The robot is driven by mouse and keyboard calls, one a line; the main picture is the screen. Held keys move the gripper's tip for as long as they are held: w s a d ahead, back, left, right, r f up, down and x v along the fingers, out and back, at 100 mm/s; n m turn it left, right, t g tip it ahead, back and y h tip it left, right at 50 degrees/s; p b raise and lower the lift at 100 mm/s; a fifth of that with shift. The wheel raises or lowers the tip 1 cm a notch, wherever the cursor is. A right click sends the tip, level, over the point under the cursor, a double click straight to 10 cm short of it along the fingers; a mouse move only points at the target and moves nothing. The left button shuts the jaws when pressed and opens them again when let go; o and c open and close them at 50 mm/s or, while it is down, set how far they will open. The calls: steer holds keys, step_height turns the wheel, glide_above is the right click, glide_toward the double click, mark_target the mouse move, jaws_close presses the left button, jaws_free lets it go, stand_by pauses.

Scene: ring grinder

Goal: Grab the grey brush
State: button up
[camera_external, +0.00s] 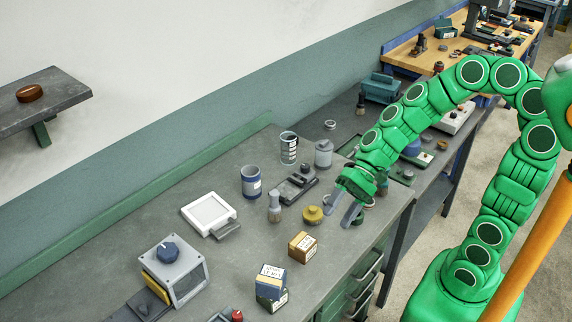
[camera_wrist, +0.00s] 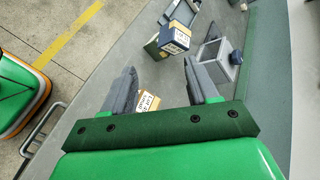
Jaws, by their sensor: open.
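The grey brush (camera_external: 274,205) appears to be the small upright piece with a grey handle and a brownish lower end, standing on the grey workbench (camera_external: 130,240). My gripper (camera_external: 341,209) is above the bench, to the right of the brush and apart from it, with a yellow round piece (camera_external: 313,214) between them in the picture. In the wrist view my gripper (camera_wrist: 160,68) has its two dark fingers spread with nothing held. I cannot make out the brush in the wrist view.
A brown labelled box (camera_external: 302,246) shows partly between the fingers in the wrist view (camera_wrist: 147,102). Stacked blue and green boxes (camera_external: 271,281), a grey device with a blue knob (camera_external: 174,267), a white-framed tray (camera_external: 209,214), a blue can (camera_external: 251,182) and a black tool (camera_external: 297,186) stand around.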

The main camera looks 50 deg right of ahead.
steer(key=w+m+t+y, duration=0.25)
steer(key=w+m, duration=0.25)
steer(key=w, duration=0.3)
steer(key=m+t+h, duration=0.3)
steer(key=m+t, duration=0.2)
steer(key=m, duration=0.9)
glide_toward(278, 201)
steer(key=x, duration=0.5)
steer(key=shift+s+r, duration=0.1)
steer(key=shift+d+f, duration=0.1)
steer(key=shift+f, duration=0.3)
steer(key=shift+t, duration=0.25)
steer(key=shift+w+r+x, duration=0.1)
steer(key=shift+w+x, duration=0.05)
steer(key=shift+x, duration=1.15)
steer(key=shift+w+r+x, duration=0.15)
steer(key=shift+x, duration=1.2)
steer(key=shift+w+r+x, duration=0.1)
steer(key=shift+w+x, duration=0.05)
steer(key=shift+x, duration=1.15)
steer(key=shift+d, duration=0.15)
steer(key=c, duration=1)
steer(key=shift+c, duration=0.3)
